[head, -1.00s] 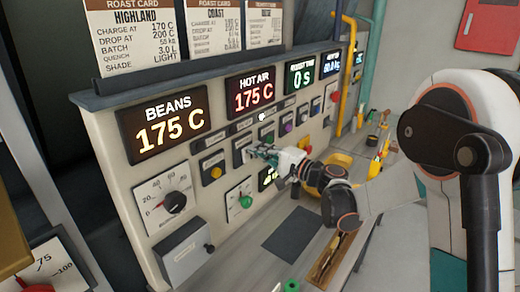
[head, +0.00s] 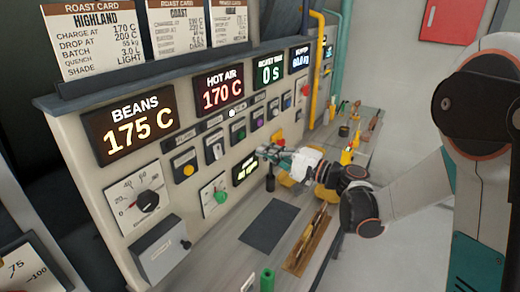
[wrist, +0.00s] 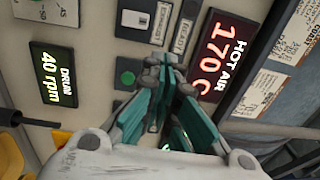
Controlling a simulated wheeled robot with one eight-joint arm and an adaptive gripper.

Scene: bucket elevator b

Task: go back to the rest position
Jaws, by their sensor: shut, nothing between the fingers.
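My gripper (head: 268,152) is in front of the control panel (head: 85,165), below the row of buttons and near the small green drum display (head: 245,166). Its teal fingers are together and empty. The wrist view shows the shut fingers (wrist: 165,65) pointing at the panel, with a green button (wrist: 128,78) and the drum display (wrist: 54,75) to the left. The hot air display (wrist: 215,55) reads 170 C at the right. Whether the fingertips touch the panel cannot be told.
A grey shelf (head: 225,262) runs below the panel with a dark mat (head: 269,226), a wooden tray (head: 305,255) and a green cylinder (head: 267,280). A dark upright bottle (head: 270,180) stands near my gripper. Yellow and teal pipes rise behind. Open floor lies to the right.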

